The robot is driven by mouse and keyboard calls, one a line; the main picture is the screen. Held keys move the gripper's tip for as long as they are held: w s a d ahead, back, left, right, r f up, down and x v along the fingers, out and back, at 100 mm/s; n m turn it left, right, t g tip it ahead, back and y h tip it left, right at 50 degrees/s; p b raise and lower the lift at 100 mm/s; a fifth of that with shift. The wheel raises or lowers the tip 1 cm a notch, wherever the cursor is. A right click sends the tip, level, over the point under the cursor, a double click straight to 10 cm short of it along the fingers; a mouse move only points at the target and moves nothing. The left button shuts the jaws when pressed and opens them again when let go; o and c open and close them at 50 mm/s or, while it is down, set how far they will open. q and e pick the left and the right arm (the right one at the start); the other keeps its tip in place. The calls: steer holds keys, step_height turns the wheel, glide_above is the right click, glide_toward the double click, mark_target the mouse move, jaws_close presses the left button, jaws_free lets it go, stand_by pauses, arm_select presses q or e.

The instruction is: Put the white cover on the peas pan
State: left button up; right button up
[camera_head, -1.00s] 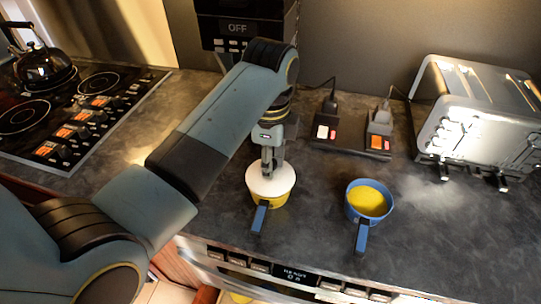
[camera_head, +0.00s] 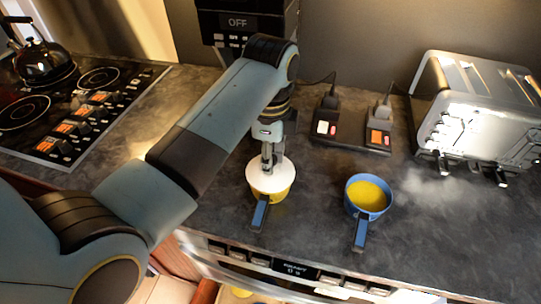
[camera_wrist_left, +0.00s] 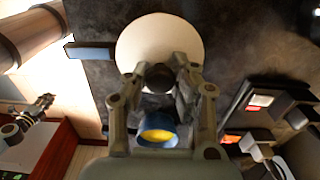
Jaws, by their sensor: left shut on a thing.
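The white cover (camera_head: 264,181) is a round disc over a yellow pan (camera_head: 276,199) with a blue handle (camera_head: 260,214). The cover hides that pan's contents, and I cannot tell whether it rests on the rim or is slightly above it. My left gripper (camera_head: 267,165) points down and is shut on the cover's knob. In the left wrist view, the fingers (camera_wrist_left: 160,82) close around the dark knob, with the cover (camera_wrist_left: 150,42) beyond them. A blue pan (camera_head: 368,194) with yellow contents stands uncovered to the right.
A shiny toaster (camera_head: 480,115) stands at the right. A dark power strip with plugs (camera_head: 353,134) lies behind the pans. A stove (camera_head: 75,105) with a black kettle (camera_head: 44,64) is at the left. The counter between the two pans is clear.

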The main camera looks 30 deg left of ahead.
arm_select(q)
steer(key=shift+f, duration=0.35)
stand_by(1.1)
steer(key=o, duration=1.5)
steer(key=shift+r, duration=0.1)
steer(key=shift+r, duration=3.4)
steer(key=shift+s, duration=0.1)
